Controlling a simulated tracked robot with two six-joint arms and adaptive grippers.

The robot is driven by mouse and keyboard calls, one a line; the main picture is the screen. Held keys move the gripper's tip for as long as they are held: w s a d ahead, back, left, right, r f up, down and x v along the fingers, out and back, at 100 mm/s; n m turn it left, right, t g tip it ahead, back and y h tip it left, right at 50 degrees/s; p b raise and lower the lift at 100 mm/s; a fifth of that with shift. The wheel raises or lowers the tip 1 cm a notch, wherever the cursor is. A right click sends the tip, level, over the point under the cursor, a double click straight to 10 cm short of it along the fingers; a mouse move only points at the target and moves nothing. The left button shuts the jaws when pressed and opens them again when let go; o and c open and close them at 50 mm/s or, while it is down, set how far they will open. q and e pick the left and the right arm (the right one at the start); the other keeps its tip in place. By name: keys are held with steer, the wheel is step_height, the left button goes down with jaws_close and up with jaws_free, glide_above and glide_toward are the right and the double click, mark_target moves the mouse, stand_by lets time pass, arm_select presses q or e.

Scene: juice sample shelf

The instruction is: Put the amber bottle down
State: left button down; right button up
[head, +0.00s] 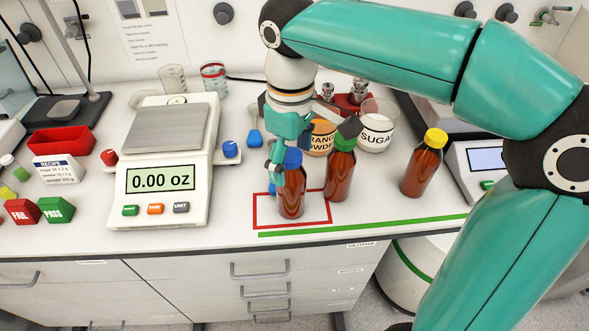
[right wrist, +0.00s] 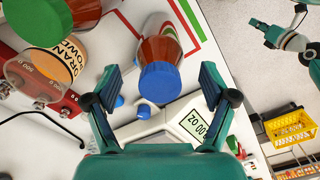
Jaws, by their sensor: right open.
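An amber bottle with a blue cap (head: 291,187) stands upright on the counter, inside a red outlined rectangle (head: 257,226). Its blue cap also shows in the right wrist view (right wrist: 160,82). My right gripper (head: 308,150) is open around the cap's level, with its fingers apart on either side of the bottle. In the right wrist view the open fingers (right wrist: 160,78) show a gap to each side of the cap. Part of my left arm, with what looks like its gripper (right wrist: 283,32), shows at the upper right of that view; its jaws are unclear.
A green-capped amber bottle (head: 339,172) stands close on the right, a yellow-capped one (head: 420,170) farther right. Orange powder (head: 321,137) and sugar (head: 376,126) jars stand behind. A scale (head: 162,164) reading 0.00 oz is left. A green line (head: 370,224) runs along the front.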

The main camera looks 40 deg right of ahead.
step_height(320, 180, up, 6)
steer(key=shift+r+p, duration=0.1)
steer(key=shift+p, duration=0.35)
